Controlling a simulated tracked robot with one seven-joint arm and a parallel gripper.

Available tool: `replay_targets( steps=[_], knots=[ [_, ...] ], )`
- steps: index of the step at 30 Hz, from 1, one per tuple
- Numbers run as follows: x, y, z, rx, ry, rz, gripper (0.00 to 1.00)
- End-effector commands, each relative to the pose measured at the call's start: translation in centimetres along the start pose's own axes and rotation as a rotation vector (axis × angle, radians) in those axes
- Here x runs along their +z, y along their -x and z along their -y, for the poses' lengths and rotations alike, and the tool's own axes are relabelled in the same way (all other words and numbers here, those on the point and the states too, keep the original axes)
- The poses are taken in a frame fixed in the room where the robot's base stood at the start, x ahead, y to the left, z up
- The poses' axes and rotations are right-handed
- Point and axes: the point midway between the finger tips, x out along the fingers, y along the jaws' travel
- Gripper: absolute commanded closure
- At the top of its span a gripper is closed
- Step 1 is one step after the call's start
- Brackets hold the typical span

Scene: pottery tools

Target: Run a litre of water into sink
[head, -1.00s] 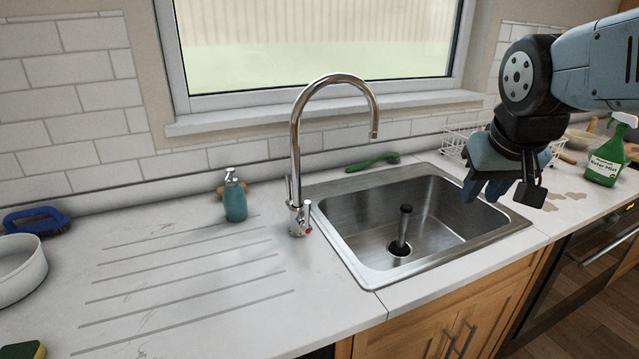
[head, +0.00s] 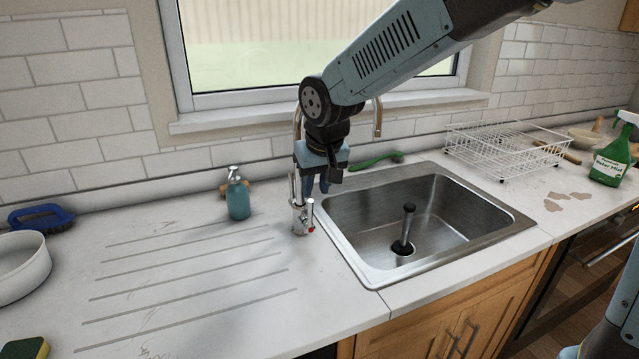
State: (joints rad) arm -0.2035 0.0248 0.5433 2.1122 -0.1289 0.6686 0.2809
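The metal sink (head: 362,262) is set in the white worktop and looks empty of water. A dark upright plug stick (head: 404,226) stands at its drain. The chrome tap (head: 377,118) arches up behind the sink's left edge, and its spout end hangs over the sink; no water shows. The tap's base with a lever and a red mark (head: 303,217) is left of the sink. My gripper (head: 315,188) points down at the tap's base, in front of the tap's column and close to the lever. My wrist hides part of the column. Whether the fingers touch the tap is unclear.
A teal soap bottle (head: 238,197) stands left of the tap. A green brush (head: 375,161) lies behind the sink. A white wire rack (head: 505,150) and a green spray bottle (head: 610,160) are at the right. The grooved drainer at the left is clear.

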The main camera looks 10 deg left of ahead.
Motion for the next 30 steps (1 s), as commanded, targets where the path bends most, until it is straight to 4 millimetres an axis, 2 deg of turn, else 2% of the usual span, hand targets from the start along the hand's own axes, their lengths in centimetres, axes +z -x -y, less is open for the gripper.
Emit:
replay_targets(
  steps=[15,21,30],
  knots=[
    [0.0,-5.8,0.1,-0.002,0.002,0.002,0.7],
    [0.0,-6.8,0.1,-0.002,0.002,0.001,0.7],
    [0.0,-6.9,0.1,-0.001,0.001,0.001,0.7]
  ],
)
